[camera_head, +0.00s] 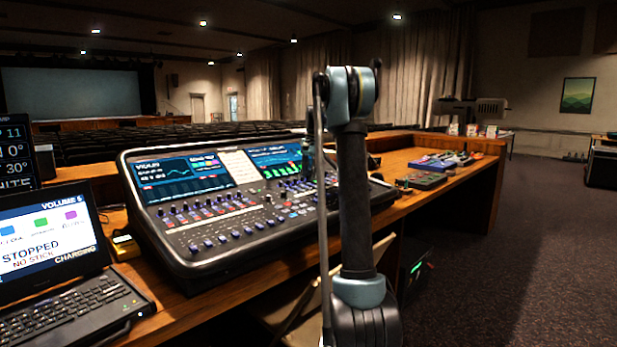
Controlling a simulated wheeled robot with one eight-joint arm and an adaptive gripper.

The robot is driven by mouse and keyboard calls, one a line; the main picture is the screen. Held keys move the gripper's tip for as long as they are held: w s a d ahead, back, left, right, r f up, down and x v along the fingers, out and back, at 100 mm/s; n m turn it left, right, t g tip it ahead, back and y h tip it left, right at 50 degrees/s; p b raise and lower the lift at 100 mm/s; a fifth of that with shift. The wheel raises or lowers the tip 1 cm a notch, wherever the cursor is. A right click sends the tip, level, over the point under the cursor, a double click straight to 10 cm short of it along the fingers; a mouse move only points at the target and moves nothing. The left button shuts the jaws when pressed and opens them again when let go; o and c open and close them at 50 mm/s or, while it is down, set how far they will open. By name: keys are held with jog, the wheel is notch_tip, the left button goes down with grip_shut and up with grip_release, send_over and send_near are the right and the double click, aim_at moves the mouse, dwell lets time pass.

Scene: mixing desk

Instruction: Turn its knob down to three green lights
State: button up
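A large mixing console (262,232) stands on the wooden desk, with rows of small knobs and buttons and two lit screens. Its right screen (278,161) shows a row of green bars; single lights are too small to count. A small grey box with knobs (421,180) lies right of the console, with a blue device (436,164) behind it. Which knob the task means cannot be told. My arm rises in front of the console's right part and hides some of it. My gripper (309,165) seems to be the dark shape partly behind the arm, over the console; its fingers are not clear.
A laptop (56,262) reading "STOPPED, NO STICK" stands at the left, with a small yellow-and-black device (124,245) beside it. A chair (285,307) is under the desk's front edge. Carpet (540,250) on the right is mostly free. Rows of seats lie beyond the desk.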

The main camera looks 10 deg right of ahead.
grip_shut()
jog(key=shift+n, duration=1.5)
grip_release()
jog(key=shift+r, duration=0.15)
